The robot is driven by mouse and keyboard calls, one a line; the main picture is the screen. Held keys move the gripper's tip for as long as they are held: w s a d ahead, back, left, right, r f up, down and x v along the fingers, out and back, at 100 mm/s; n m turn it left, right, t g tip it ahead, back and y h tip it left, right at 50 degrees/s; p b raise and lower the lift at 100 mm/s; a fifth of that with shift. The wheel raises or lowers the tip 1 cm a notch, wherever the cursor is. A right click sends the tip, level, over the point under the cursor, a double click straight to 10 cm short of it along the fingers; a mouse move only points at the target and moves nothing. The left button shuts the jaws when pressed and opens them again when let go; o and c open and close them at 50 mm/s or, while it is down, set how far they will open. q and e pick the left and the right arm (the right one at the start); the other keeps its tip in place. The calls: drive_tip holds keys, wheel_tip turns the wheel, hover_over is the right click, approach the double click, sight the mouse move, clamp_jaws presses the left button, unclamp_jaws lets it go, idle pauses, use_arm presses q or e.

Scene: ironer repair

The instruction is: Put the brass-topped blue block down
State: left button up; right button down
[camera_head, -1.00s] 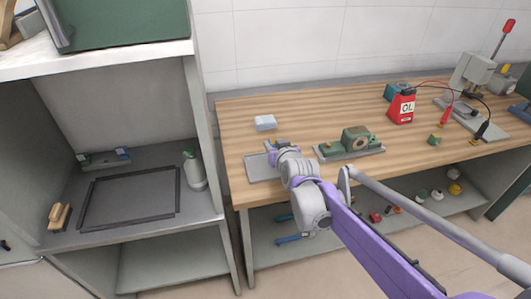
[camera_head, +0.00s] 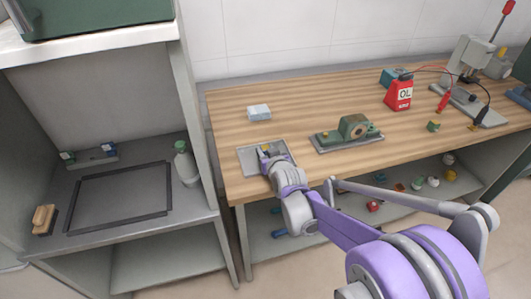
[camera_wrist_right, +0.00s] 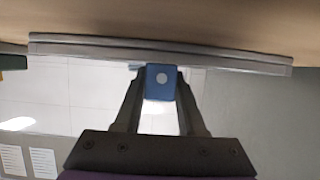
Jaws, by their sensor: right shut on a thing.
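My right gripper (camera_head: 265,153) is over the grey tray (camera_head: 248,161) at the front left of the wooden bench. It is shut on the blue block (camera_wrist_right: 160,84), which sits between the two fingertips in the right wrist view. The block shows a blue face with a pale round spot; its brass top is hard to make out there. The tray's edge (camera_wrist_right: 220,61) runs just beyond the block in that view. I cannot tell whether the block touches the tray. My left gripper is not in view.
A white-blue block (camera_head: 259,112) lies behind the tray. A green machine part on a plate (camera_head: 345,142) stands to its right. The left shelf holds a black frame (camera_head: 120,190) and a spray bottle (camera_head: 185,165).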

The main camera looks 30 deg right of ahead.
drive_tip(key=shift+f, duration=0.3)
drive_tip(key=c, duration=0.5)
unclamp_jaws()
drive_tip(key=shift+r, duration=0.25)
drive_tip(key=p+v, duration=0.2)
drive_tip(key=v, duration=1)
drive_tip(key=shift+f, duration=0.15)
drive_tip(key=s+a+f+n+g+y, duration=0.15)
drive_tip(key=s+a+f+g, duration=0.35)
drive_tip(key=s, duration=0.5)
drive_tip(key=s+a+f+n+g+y, duration=0.1)
drive_tip(key=s+a+f+g+y, duration=0.2)
drive_tip(key=s+a, duration=0.55)
wheel_tip(320, 180, up, 7)
drive_tip(key=d+h+p, duration=0.1)
drive_tip(key=p, duration=0.6)
drive_tip(key=shift+w+r, duration=0.2)
drive_tip(key=shift+w, duration=0.1)
